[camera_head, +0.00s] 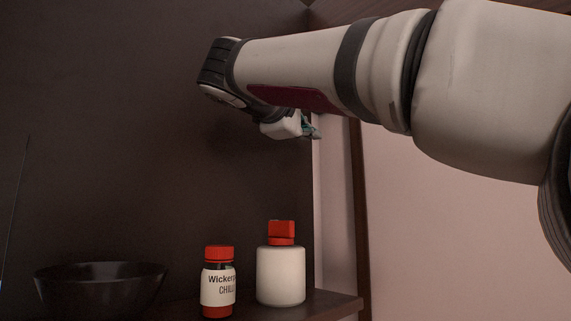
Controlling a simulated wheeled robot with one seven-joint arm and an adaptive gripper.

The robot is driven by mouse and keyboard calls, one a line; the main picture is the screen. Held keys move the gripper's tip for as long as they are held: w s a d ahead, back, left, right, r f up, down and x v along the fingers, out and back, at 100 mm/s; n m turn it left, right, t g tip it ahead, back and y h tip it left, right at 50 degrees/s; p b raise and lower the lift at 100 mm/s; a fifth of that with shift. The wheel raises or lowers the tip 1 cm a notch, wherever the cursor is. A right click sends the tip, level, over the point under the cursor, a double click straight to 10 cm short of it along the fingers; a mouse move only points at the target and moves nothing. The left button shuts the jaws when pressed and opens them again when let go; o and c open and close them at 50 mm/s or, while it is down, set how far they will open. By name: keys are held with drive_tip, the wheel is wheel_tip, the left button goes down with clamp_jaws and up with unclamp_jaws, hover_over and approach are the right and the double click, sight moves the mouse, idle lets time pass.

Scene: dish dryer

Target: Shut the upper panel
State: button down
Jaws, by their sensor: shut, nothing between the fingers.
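A large dark brown flat surface (130,140) fills the left and middle of the head view. I cannot tell whether it is the upper panel or a cabinet wall. A dark strip (357,10) runs along the top, partly hidden by my arm. My arm reaches in from the right across the upper part of the view. My gripper (311,130) hangs below the arm's far end, near the right edge of the dark surface. It is small, partly hidden by the wrist, shut and empty. I cannot tell whether it touches anything.
A dark bowl (100,290), a red-capped chilli jar (217,285) and a white bottle with a red cap (281,275) stand at the bottom on a dark shelf (335,303). A brown upright edge (357,220) and a bare pale wall (460,240) are at the right.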

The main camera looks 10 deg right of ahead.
drive_tip(key=p+x, duration=0.1)
drive_tip(key=x, duration=0.8)
drive_tip(key=shift+s, duration=0.1)
drive_tip(key=shift+s+d, duration=0.4)
drive_tip(key=shift+s, duration=0.45)
drive_tip(key=shift+s+d+f+p, duration=0.1)
drive_tip(key=shift+s+d+p, duration=0.25)
drive_tip(key=shift+s+d, duration=0.45)
drive_tip(key=shift+s+a, duration=0.1)
drive_tip(key=shift+a, duration=0.05)
